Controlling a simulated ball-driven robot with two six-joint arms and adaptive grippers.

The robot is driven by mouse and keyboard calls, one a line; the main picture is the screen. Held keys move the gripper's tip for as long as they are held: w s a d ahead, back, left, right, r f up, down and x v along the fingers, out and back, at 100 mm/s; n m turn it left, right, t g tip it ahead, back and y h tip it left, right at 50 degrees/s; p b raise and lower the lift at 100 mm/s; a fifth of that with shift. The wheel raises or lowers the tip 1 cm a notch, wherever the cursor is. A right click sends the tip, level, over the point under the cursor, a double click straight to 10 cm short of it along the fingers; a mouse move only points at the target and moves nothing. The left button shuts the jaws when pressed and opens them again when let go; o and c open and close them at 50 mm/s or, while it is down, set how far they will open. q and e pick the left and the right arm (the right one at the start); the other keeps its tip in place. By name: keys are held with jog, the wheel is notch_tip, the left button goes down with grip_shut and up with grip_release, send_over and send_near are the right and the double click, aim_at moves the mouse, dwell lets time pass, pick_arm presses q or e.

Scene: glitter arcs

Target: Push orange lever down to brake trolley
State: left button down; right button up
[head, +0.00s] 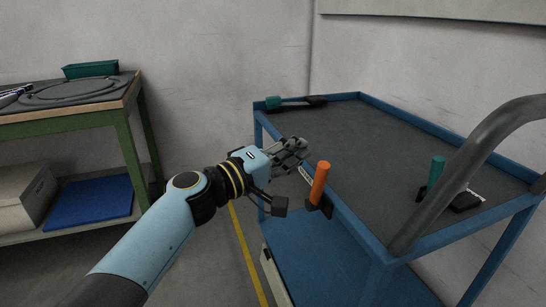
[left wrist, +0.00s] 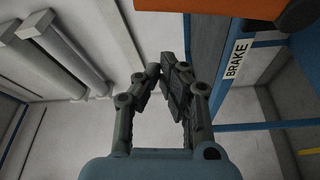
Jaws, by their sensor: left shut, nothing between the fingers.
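The orange lever (head: 320,182) stands upright on a dark mount at the near left side of the blue trolley (head: 345,218). My left gripper (head: 303,146) is shut and empty, just left of and behind the lever in the head view, near the trolley's edge; I see no clear contact. In the left wrist view the shut fingers (left wrist: 160,70) fill the middle, and part of the orange lever (left wrist: 240,10) shows large at the top right. A BRAKE label (left wrist: 237,58) is on the trolley's side below it. My right gripper is not in view.
A teal upright handle (head: 436,172) and a grey push bar (head: 470,170) are at the trolley's right. A teal-and-black tool (head: 290,102) lies on its far corner. A green-legged bench (head: 125,150) stands at left. Floor shows between them.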

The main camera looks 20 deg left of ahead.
aim_at(318, 188)
pick_arm(q)
jog(key=s+d, duration=0.1)
jog(key=s+d+f, duration=0.1)
jog(key=s, duration=0.1)
jog(key=shift+s+d, duration=0.15)
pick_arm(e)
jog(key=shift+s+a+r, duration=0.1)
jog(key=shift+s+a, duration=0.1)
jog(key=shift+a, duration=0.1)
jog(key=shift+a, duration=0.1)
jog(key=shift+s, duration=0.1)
